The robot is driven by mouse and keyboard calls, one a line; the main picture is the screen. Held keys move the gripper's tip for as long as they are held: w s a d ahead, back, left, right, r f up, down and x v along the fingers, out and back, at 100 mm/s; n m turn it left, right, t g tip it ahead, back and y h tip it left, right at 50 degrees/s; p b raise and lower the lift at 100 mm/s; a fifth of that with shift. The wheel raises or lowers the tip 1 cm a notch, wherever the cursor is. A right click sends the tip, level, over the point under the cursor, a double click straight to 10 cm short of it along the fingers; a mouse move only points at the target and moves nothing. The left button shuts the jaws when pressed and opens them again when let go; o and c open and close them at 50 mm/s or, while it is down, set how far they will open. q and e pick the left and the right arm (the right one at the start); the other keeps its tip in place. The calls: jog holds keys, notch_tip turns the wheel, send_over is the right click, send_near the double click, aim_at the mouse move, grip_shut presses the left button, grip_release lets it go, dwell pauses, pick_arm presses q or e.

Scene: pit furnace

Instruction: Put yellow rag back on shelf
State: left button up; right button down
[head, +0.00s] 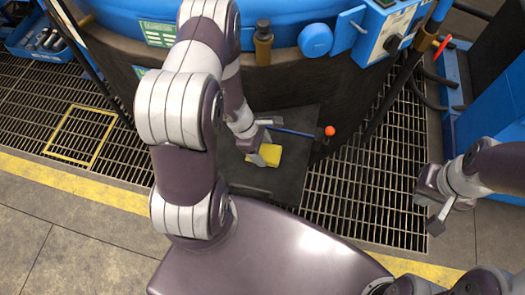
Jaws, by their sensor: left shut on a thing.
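The yellow rag (266,156) is a small yellow piece at the fingers of my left gripper (258,150), which is shut on it. Both are over a dark flat plate (285,187) that juts out at the foot of the furnace and looks like the shelf. I cannot tell whether the rag touches the plate. My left arm hides part of the plate's left side. My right gripper (435,207) hangs at the right, away from the rag, with nothing visible in it; its finger gap is unclear.
A blue rod with an orange ball (329,131) lies across the plate's far part. The round furnace (125,45) with blue top stands behind. Metal floor grating (365,195) surrounds the plate. A blue bin (43,40) is far left, a blue cabinet (490,110) right.

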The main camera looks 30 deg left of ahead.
pick_arm(q)
jog(key=shift+f, duration=0.95)
jog(key=shift+c, duration=0.3)
jog(key=shift+f, duration=0.2)
jog(key=o, duration=1)
jog(key=shift+r, duration=0.1)
